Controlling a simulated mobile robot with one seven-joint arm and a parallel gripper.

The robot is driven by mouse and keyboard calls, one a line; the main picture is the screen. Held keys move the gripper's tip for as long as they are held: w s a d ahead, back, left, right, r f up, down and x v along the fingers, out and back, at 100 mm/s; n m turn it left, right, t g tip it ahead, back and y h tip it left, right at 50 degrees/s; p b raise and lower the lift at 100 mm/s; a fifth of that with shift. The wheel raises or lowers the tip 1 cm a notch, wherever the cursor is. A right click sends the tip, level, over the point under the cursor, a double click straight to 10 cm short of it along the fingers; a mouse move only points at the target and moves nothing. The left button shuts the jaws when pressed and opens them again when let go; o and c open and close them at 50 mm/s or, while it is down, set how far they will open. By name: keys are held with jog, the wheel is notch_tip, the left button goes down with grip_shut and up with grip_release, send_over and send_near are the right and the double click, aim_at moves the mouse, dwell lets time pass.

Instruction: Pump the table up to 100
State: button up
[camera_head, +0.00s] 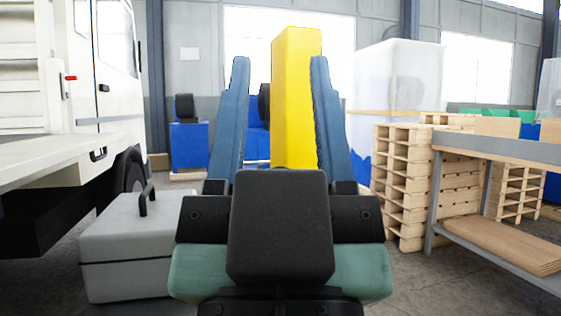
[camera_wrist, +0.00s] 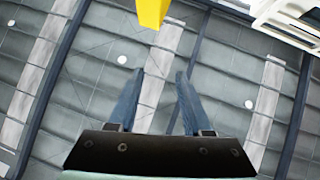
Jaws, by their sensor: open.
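My gripper (camera_head: 279,62) points upward in the middle of the head view. Its two blue fingers are spread apart with nothing held between them; in the wrist view the gripper (camera_wrist: 158,72) is also open. A tall yellow block (camera_head: 296,100) stands beyond the fingers, with a dark round part at its left side. Its yellow end also shows at the top of the wrist view (camera_wrist: 152,10). I cannot tell which thing is the table to be pumped, and no pump handle or number display can be made out. My gripper hides the lower part of the yellow block.
A grey case (camera_head: 125,250) with a black handle stands on the floor at left, beside a white truck (camera_head: 85,85). Stacked wooden pallets (camera_head: 400,185) and a grey-framed bench (camera_head: 490,148) stand at right. A wrapped load (camera_head: 400,75) is behind.

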jog(key=shift+r, duration=0.1)
jog(key=c, duration=0.3)
jog(key=shift+r+p, duration=0.4)
jog(key=shift+p, duration=0.1)
jog(key=shift+c, duration=1.4)
notch_tip(320, 180, up, 43)
jog(key=p, duration=4.3)
grip_shut()
jog(key=shift+f, duration=0.1)
